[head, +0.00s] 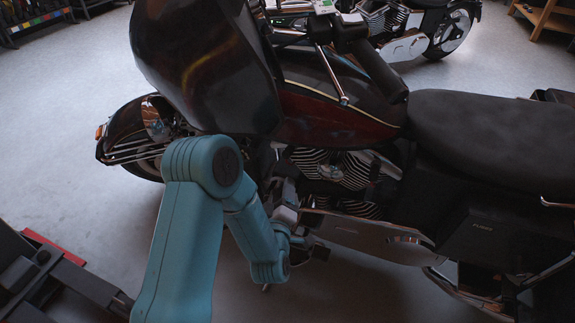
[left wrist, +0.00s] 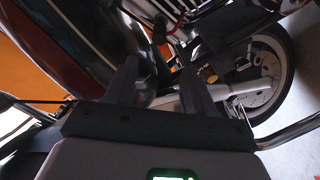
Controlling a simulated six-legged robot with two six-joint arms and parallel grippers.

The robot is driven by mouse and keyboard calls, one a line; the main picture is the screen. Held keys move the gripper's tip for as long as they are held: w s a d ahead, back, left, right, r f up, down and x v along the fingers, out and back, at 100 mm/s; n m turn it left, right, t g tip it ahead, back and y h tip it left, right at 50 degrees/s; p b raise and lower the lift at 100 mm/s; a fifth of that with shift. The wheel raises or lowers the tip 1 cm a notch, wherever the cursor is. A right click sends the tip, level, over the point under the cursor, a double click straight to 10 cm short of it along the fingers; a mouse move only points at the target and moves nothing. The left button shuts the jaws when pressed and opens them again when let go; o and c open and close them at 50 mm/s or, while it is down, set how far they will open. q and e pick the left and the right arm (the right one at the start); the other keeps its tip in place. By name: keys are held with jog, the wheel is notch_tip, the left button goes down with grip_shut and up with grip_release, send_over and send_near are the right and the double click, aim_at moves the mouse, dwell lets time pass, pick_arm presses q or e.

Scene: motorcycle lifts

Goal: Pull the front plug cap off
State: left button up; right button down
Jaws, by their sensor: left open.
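The motorcycle's finned chrome engine (head: 330,168) shows in the middle of the head view, below the dark red tank. My left gripper (head: 290,192) is at the near front side of the engine, partly hidden by my teal arm. In the left wrist view my left gripper (left wrist: 160,66) has its two fingers apart, with no object clearly held between them. Dark parts of the motorcycle lie beyond the fingertips. My right gripper is in neither view.
The dark fairing (head: 205,65) overhangs my arm. A chrome side cover (head: 365,235) and the black seat (head: 490,140) extend right. A wheel (left wrist: 268,80) shows in the wrist view. Black lift parts (head: 50,275) lie lower left. Grey floor (head: 385,295) is open in front.

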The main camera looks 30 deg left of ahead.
aim_at(286, 156)
pick_arm(q)
jog(key=b+x, duration=0.2)
jog(key=x, duration=1.4)
jog(key=shift+s, duration=0.1)
